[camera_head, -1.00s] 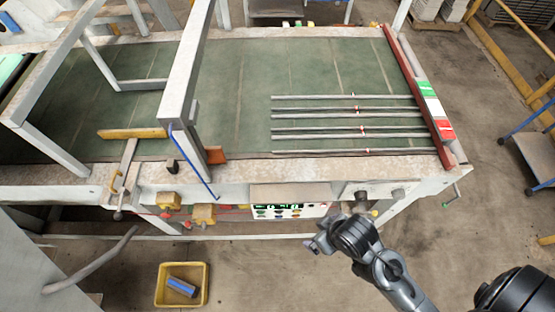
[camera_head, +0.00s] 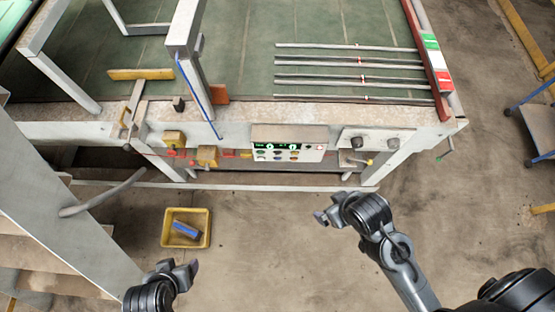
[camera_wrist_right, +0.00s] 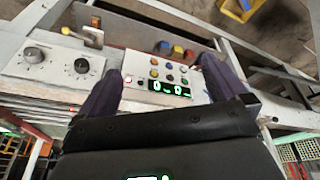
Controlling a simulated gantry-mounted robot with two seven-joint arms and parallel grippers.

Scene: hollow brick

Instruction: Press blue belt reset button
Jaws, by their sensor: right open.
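The control panel (camera_head: 317,151) is a light box with green lit digits and several small coloured buttons, on the front of the conveyor frame. In the right wrist view, the panel (camera_wrist_right: 137,64) shows between my two dark fingers. I cannot tell for certain which button is the blue belt reset. My right gripper (camera_head: 328,211) is open and empty, below and right of the panel in the head view, apart from it. My left gripper (camera_head: 179,268) is in view at the lower left. Its fingertips look apart and it is empty, far from the panel.
Two knobs (camera_head: 377,143) sit right of the panel, yellow boxes (camera_head: 207,155) left of it. Metal bars (camera_head: 345,61) lie on the green belt (camera_head: 245,60). A yellow bin (camera_head: 203,239) holding a blue item stands on the floor. The floor before the panel is clear.

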